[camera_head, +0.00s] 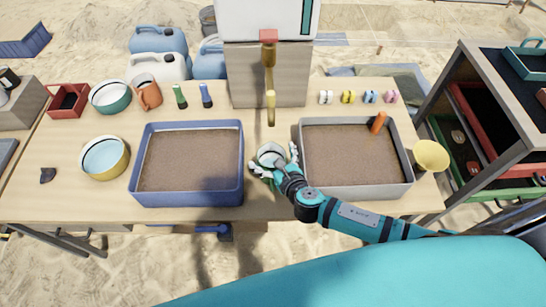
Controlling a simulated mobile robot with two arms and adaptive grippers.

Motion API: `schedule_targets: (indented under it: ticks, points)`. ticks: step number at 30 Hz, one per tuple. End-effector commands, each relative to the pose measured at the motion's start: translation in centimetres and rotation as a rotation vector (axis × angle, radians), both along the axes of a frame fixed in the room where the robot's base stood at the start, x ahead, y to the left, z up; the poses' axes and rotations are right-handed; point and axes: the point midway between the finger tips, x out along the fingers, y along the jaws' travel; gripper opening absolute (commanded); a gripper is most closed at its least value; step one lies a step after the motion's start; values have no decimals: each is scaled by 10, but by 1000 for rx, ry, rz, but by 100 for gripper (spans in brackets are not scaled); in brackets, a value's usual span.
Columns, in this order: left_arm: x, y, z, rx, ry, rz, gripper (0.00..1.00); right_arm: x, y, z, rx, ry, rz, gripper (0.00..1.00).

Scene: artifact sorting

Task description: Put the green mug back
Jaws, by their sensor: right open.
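The green mug (268,150) appears as a small round shape with a pale inside and a green edge. It is on the wooden table between the blue-walled sand tray and the grey-walled sand tray. My right gripper (273,160) is open, its fingers spread at either side of the mug. The gripper covers the mug's near part, so I cannot tell if the fingers touch it. The mug's handle is not clear. My left gripper is not in view.
The blue tray (186,200) and the grey tray (356,191) flank the gripper closely. A brass tap (270,85) hangs behind it. Small coloured items line the table's back. The front strip is narrow.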

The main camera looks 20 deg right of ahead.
Motion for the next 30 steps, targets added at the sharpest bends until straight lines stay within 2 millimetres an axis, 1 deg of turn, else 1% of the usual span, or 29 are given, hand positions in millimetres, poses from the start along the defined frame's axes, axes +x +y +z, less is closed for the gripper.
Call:
schedule_targets:
  ticks: [5,8,11,18,21,25,30]
  points:
    - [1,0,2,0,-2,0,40,0,0,3,0,0,0,100]
    - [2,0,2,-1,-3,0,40,-8,-2,5,-2,2,1,100]
    - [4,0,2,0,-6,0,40,-24,-3,11,0,2,2,100]
    - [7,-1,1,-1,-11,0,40,-73,-9,30,-1,3,1,100]
    - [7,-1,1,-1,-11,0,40,-88,-10,38,-1,1,1,100]
    - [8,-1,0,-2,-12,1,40,-103,-12,44,-1,1,0,100]
    - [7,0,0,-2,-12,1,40,-110,-13,48,-1,-1,-1,100]
